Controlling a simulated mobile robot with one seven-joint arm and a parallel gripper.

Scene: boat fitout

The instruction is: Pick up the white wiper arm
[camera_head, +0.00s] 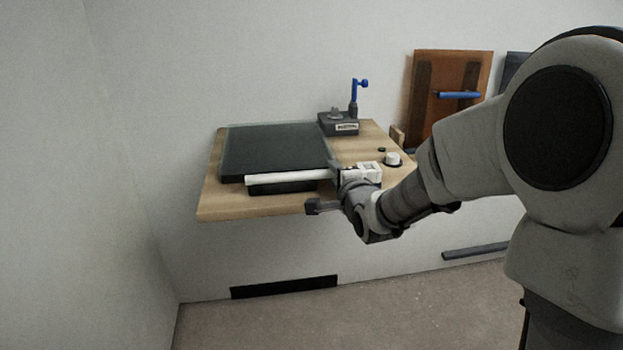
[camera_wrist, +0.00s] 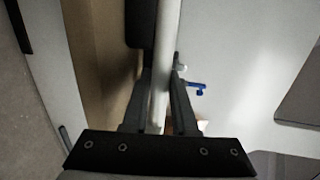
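The white wiper arm (camera_head: 290,178) is a long pale bar near the front of the wooden table, with a dark block (camera_head: 282,188) just below it. I cannot tell if the bar rests on the block. In the wrist view the bar (camera_wrist: 166,45) runs between the two fingers of my gripper (camera_wrist: 164,75), with hardly any gap on either side, so the gripper looks shut on it. In the head view my gripper (camera_head: 343,178) is at the bar's right end and its fingertips are mostly hidden by my wrist.
The table (camera_head: 240,207) carries a dark panel (camera_head: 275,150), a grey box (camera_head: 338,124) with a blue-handled post, a white labelled box (camera_head: 367,171) and a white knob (camera_head: 392,158). A brown board (camera_head: 473,75) leans on the wall at right. The floor in front is clear.

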